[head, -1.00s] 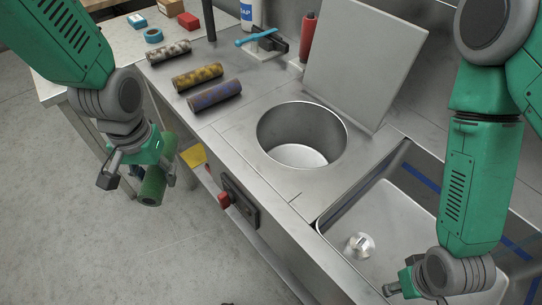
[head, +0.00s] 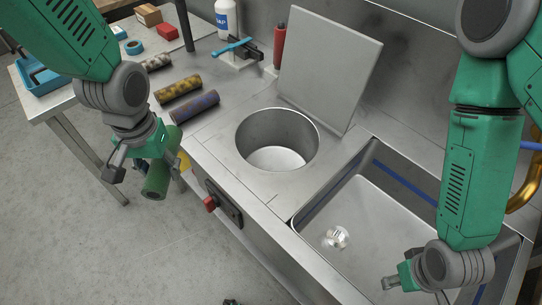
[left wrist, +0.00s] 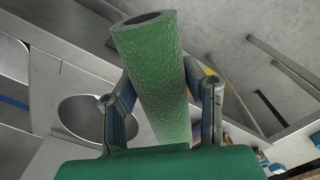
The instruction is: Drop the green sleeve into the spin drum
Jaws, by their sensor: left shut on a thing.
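The green sleeve (head: 157,178) is a textured hollow tube. My left gripper (head: 140,172) is shut on it and holds it off the front side of the bench, left of the spin drum. In the left wrist view the sleeve (left wrist: 152,70) stands between the two fingers (left wrist: 163,105), its open end pointing away from the palm. The spin drum (head: 277,140) is a round, open metal well in the bench top, empty as far as I see. Its square lid (head: 330,70) stands raised behind it. My right gripper (head: 392,283) is over the sink's near side; its fingers are too small to read.
A yellow sleeve (head: 178,89), a purple sleeve (head: 195,107) and a grey speckled sleeve (head: 157,63) lie left of the drum. A sink (head: 375,215) is to the right. A red-handled switch (head: 211,203) sticks out from the bench front.

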